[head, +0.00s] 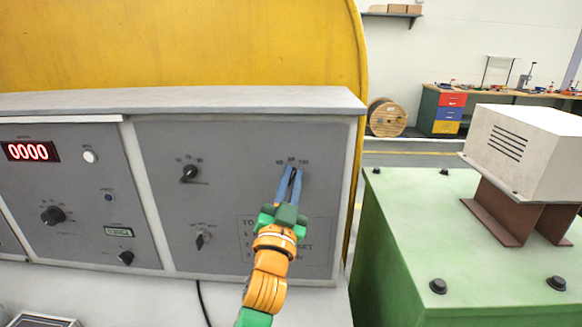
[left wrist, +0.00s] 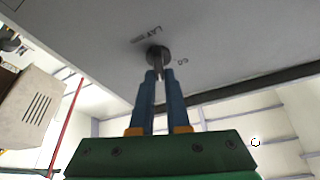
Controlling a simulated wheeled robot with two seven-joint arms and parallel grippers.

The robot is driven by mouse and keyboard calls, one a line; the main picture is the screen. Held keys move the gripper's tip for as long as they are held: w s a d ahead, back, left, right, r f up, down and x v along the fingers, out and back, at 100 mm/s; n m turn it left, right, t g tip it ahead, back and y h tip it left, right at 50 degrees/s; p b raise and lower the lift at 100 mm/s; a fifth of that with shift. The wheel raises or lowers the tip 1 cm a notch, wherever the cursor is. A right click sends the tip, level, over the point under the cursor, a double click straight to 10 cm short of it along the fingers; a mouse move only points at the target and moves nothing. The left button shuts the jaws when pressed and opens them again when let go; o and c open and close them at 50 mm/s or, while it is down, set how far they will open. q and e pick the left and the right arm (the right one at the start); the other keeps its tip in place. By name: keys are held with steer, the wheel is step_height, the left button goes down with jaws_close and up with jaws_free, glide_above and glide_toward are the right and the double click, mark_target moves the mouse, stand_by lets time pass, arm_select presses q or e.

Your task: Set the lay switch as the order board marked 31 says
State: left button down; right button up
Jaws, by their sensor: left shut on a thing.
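The lay switch (left wrist: 157,53) is a dark round knob on the grey panel, with "LAY" lettering beside it in the left wrist view. My left gripper (head: 292,172) has blue fingers and is at the upper right of the panel in the head view. In the left wrist view its fingertips (left wrist: 160,74) are shut on the switch's grip. The fingers mostly hide the switch in the head view, so its pointer setting cannot be read. Small position marks show above it. No order board marked 31 is in view. My right gripper is not in view.
The grey panel (head: 225,140) also carries an upper knob (head: 189,173) and a lower switch (head: 201,239). A red display (head: 29,151) reading 0000 is on the left panel. A green machine base (head: 405,225) with a cream box (head: 530,150) stands at the right.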

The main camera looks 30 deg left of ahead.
arm_select(q)
steer(key=m+h+p, duration=0.2)
steer(key=m+p, duration=0.1)
steer(key=m, duration=0.1)
steer(key=shift+m+p, duration=0.3)
steer(key=shift+m, duration=0.1)
steer(key=shift+w+d+f+m+h+p, duration=0.1)
steer(key=shift+m+h+p, duration=0.5)
steer(key=shift+m, duration=0.2)
steer(key=shift+f, duration=0.1)
steer(key=c, duration=1)
jaws_free()
steer(key=shift+c, duration=0.2)
steer(key=shift+o, duration=0.7)
steer(key=shift+w, duration=0.1)
